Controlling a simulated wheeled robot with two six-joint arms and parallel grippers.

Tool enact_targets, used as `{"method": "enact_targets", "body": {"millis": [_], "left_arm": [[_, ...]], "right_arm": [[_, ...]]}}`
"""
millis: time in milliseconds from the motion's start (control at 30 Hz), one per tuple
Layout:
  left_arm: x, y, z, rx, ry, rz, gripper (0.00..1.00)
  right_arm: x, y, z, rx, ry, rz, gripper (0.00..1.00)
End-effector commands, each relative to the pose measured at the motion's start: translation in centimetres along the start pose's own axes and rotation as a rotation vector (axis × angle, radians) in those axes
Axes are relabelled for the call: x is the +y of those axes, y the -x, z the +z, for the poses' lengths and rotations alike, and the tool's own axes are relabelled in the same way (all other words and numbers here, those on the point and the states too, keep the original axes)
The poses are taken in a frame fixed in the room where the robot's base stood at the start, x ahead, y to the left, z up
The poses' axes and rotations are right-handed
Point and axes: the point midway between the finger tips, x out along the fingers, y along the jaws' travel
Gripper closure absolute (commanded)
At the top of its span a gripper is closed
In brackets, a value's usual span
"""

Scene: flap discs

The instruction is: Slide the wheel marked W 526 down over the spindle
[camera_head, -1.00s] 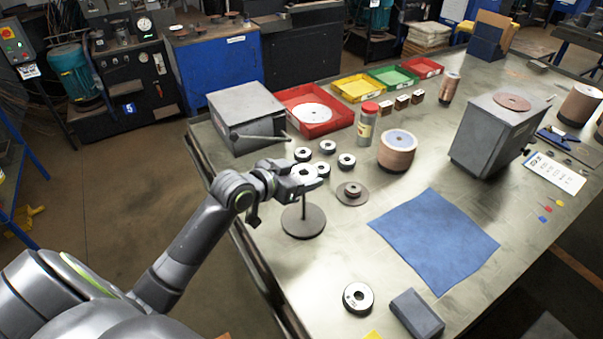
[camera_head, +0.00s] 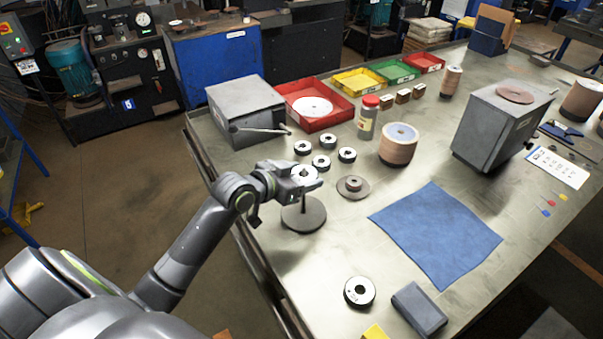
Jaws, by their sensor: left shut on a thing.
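My left gripper (camera_head: 307,183) is shut on a small wheel (camera_head: 303,174) with a pale top face, held roughly level. The wheel is above the round dark base of the spindle (camera_head: 303,217). A short length of the spindle's rod shows between the wheel and the base. The picture is too small to tell whether the rod's tip is inside the wheel's hole. The mark on the held wheel is not readable. My right gripper is not in view.
Several similar wheels (camera_head: 321,162) lie just behind the spindle. A flanged disc (camera_head: 353,187) lies to its right, beside a blue cloth (camera_head: 436,235). Another wheel (camera_head: 359,292) and a grey block (camera_head: 418,310) are at the near edge. A grey box (camera_head: 246,110) stands behind.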

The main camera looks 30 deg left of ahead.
Motion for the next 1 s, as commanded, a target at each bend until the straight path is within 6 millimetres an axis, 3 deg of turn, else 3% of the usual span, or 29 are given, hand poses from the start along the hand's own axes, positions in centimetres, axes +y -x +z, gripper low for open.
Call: {"method": "enact_targets", "body": {"millis": [700, 1000], "left_arm": [[0.0, -2.0, 4.8, 0.002, 0.001, 0.0, 0.65], [0.0, -2.5, 6.0, 0.001, 0.001, 0.0, 0.65]], "right_arm": [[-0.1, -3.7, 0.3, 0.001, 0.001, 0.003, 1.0], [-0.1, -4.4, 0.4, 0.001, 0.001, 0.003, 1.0]]}}
